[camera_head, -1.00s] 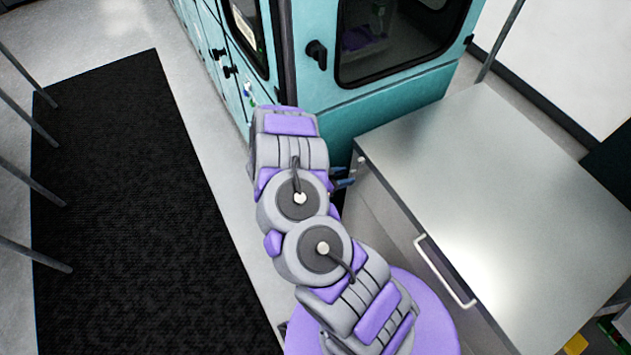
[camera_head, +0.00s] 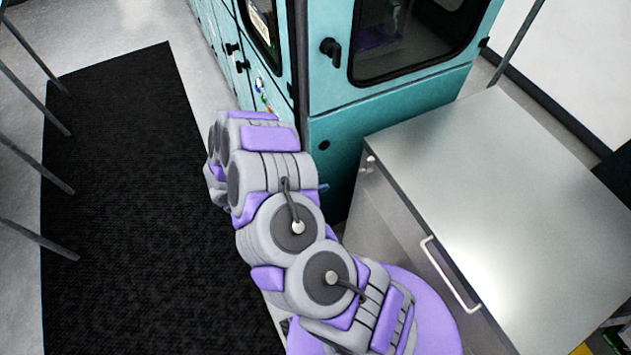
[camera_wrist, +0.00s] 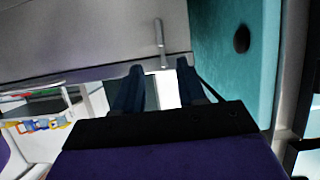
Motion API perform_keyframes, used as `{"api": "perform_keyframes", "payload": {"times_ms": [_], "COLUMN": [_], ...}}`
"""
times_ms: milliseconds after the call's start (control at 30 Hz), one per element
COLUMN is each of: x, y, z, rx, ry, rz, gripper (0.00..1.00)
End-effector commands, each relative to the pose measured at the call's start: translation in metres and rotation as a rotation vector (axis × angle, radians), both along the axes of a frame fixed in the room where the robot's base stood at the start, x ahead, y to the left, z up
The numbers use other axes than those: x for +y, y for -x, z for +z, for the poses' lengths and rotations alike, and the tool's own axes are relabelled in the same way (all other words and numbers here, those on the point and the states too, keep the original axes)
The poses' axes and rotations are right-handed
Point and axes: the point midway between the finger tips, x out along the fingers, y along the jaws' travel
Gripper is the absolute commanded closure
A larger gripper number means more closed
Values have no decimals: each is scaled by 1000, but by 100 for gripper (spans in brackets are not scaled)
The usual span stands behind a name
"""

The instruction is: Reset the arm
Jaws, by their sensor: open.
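My arm, grey and purple, rises from the purple base in the lower middle of the head view and reaches up and left beside the teal cabinet (camera_head: 345,135). My gripper (camera_wrist: 158,75) shows in the wrist view as two dark fingers, parted, with nothing between them. Past the fingers are a grey surface with a handle (camera_wrist: 159,40) and a bright gap. In the head view the fingers are almost wholly hidden behind the arm.
A steel-topped drawer cabinet (camera_head: 500,190) with a white handle (camera_head: 450,275) stands close on the right. The teal cabinet stands ahead, with a black knob (camera_head: 331,47). A black mat (camera_head: 120,200) lies on clear floor at the left, beside thin grey posts (camera_head: 35,165).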

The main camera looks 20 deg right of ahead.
Motion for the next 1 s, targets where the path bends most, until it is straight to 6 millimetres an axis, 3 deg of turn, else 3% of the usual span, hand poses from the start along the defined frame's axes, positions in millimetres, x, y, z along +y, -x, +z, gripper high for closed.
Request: {"api": "perform_keyframes", "payload": {"times_ms": [433, 567, 667, 767, 900, 1000], "x": [0, 10, 33, 70, 128, 168], "y": [-1, -17, -49, -92, -139, -161], "z": [0, -2, -2, 8, 41, 76], "rx": [-2, -36, -100, -182, -272, -315], "ry": [-2, -68, -199, -375, -605, -743], "rz": [1, 40, 120, 248, 455, 611], "gripper": [60, 60, 60, 60, 60, 60]}}
